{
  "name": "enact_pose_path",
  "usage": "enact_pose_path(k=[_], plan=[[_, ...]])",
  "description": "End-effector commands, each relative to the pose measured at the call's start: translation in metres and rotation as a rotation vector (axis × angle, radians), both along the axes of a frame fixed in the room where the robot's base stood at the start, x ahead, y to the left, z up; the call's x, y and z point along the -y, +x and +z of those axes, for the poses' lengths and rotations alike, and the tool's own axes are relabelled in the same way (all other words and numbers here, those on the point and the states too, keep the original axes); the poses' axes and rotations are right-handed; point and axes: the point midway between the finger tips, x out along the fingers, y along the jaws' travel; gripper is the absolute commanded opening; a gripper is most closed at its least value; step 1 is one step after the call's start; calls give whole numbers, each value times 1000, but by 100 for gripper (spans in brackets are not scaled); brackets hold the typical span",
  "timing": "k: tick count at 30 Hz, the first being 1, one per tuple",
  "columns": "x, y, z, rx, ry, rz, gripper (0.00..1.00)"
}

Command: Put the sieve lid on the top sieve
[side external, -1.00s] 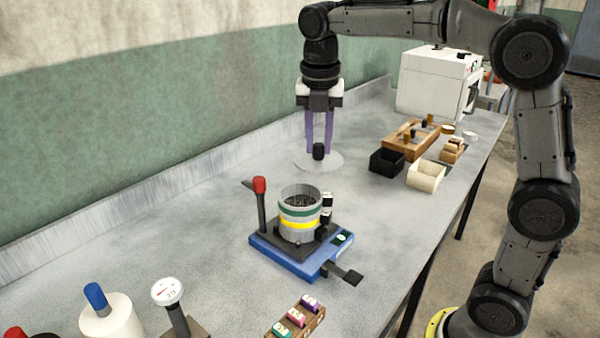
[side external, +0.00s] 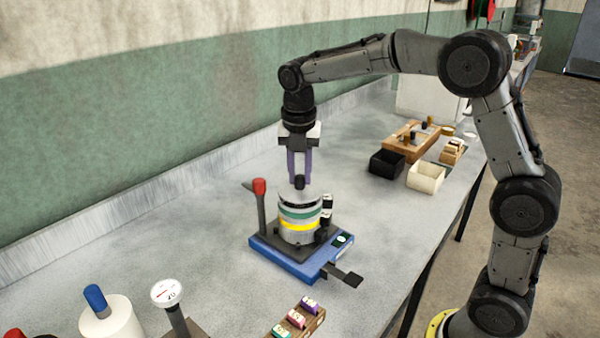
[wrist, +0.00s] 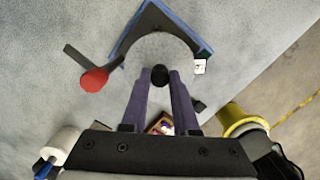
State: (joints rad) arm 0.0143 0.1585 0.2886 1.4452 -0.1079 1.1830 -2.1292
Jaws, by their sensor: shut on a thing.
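The sieve lid (side external: 288,191) is a grey disc with a black knob. My gripper (side external: 299,183) has purple fingers and is shut on the knob. The lid also shows in the wrist view (wrist: 160,48), between and beyond the fingertips (wrist: 159,76). In the side view the lid is at the mouth of the top sieve (side external: 300,204), over the stack with green and yellow bands. Whether it is fully seated I cannot tell. The stack stands on a blue-based shaker (side external: 290,262). The lid hides the inside of the top sieve.
A red-topped lever (side external: 260,188) stands upright just left of the stack, and black clamps (side external: 327,202) sit at its right. A black bin (side external: 387,163), a cream bin (side external: 426,176) and a wooden tray (side external: 405,137) are behind right. A dial gauge (side external: 167,292) is at front left.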

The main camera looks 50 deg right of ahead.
Motion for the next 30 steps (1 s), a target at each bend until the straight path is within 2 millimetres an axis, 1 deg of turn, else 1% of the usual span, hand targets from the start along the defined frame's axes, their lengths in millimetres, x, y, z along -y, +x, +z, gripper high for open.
enact_pose_path(k=[17, 18, 20, 21, 23, 30], plan=[[0, 0, -12, 0, 0, 0, 0], [0, 0, -12, -1, -1, 0, 30], [0, 0, -12, -1, -1, 0, 41], [0, 0, -12, -1, -1, 0, 48], [0, 0, -12, -1, -1, 0, 58], [0, 0, -12, 0, 0, 0, 58]])
